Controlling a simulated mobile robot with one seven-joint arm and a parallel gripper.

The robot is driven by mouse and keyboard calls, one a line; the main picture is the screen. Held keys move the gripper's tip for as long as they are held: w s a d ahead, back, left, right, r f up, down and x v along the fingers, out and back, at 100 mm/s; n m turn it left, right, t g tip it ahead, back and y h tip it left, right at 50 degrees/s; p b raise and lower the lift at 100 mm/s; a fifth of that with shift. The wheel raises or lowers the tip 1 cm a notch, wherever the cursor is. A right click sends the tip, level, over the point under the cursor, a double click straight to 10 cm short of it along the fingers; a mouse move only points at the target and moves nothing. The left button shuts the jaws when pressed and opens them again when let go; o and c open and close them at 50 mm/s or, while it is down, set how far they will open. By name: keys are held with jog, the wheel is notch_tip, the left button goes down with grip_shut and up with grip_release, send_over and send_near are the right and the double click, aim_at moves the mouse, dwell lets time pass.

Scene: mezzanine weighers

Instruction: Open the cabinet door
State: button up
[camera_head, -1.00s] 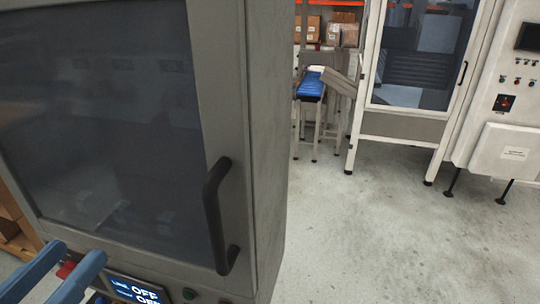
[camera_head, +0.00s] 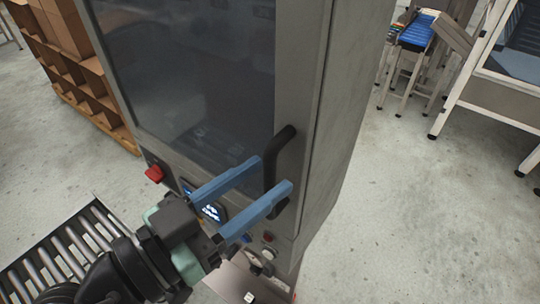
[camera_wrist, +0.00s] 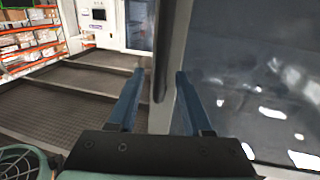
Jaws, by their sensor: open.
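The grey cabinet door (camera_head: 300,70) has a dark glass pane (camera_head: 190,75) and looks shut in the head view. Its black, bracket-shaped vertical handle (camera_head: 272,165) is on the right side of the door. My gripper (camera_head: 276,174) has two blue fingers, spread open, reaching up to the handle from the lower left. In the wrist view the handle (camera_wrist: 161,60) stands between the spread fingers of my gripper (camera_wrist: 162,72), and the glass pane (camera_wrist: 250,80) fills the right. I cannot tell whether either finger touches the handle.
A red button (camera_head: 154,173) and a lit display (camera_head: 211,212) are below the glass. A roller conveyor (camera_head: 65,245) lies at lower left, a brown shelf (camera_head: 75,60) behind it. Open floor (camera_head: 400,215) lies right of the cabinet.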

jog(key=shift+x, duration=1.15)
grip_shut()
dwell(0.6)
